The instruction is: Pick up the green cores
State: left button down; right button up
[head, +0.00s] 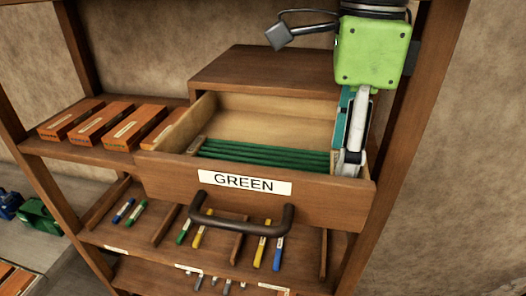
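Several green cores (265,155) lie side by side as long thin rods in an open wooden drawer (275,207) labelled GREEN. My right gripper (348,165) comes down from the upper right into the drawer's right side, by the right ends of the cores. Its fingers are seen edge-on, so I cannot tell whether they are open or shut, or whether they touch a core. My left gripper is out of view.
A dark handle (240,222) sticks out from the drawer front. Orange boxes (103,122) stand on the shelf to the left. Blue, green and yellow small tools (262,252) lie between dividers on the shelf below. A wooden post (420,110) stands close right of my arm.

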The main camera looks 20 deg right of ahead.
jog(key=c, duration=1.3)
jog(key=shift+r, duration=0.1)
